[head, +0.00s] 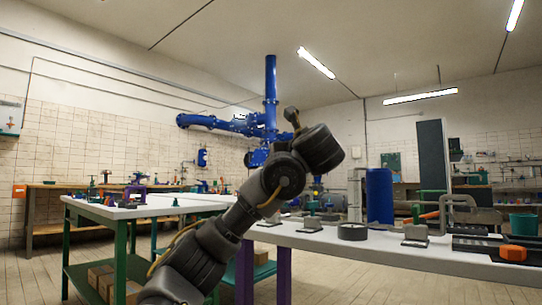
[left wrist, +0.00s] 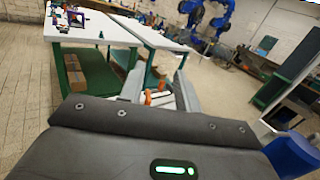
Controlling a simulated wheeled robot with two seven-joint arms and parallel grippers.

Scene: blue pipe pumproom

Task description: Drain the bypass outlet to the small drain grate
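Blue pipework also shows at the top of the left wrist view (left wrist: 222,12). I cannot single out the bypass outlet or its valve, and I see no small drain grate. My left arm rises across the middle of the head view, hiding part of the pipework. In the left wrist view, pale parts with orange bits beyond my dark wrist housing look like my left gripper (left wrist: 165,95); its opening is unclear. My right gripper is not in view.
A white-topped table with green legs (head: 135,210) stands left, boxes (head: 103,277) on its lower shelf. A long white bench (head: 385,244) at right carries a black ring (head: 352,231), grey fittings and an orange piece (head: 513,253). A blue cylinder (head: 380,195) stands behind.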

